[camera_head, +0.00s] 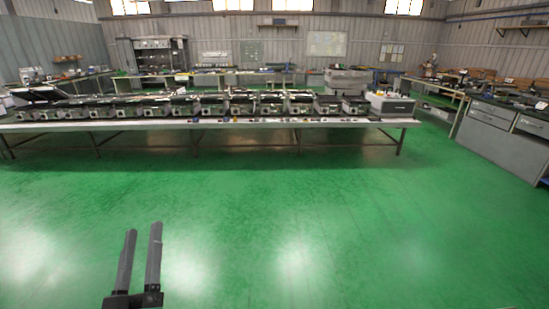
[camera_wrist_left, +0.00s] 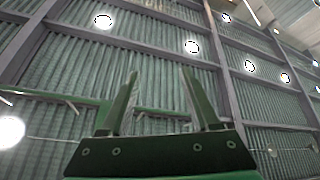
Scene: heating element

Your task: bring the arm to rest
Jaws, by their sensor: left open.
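My left gripper (camera_head: 142,255) shows at the bottom of the head view, left of the middle, with its two grey fingers pointing up. It is over the green floor, far from the tables. In the left wrist view the gripper (camera_wrist_left: 160,100) is open, with clear space between its fingers and nothing held. Behind it there is a corrugated wall or ceiling with bright round lamps. My right gripper is not in either view.
A long table (camera_head: 270,124) with a row of several grey machines stands across the hall. A grey drawer bench (camera_head: 495,135) stands at the right. The green floor (camera_head: 300,220) in front is clear.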

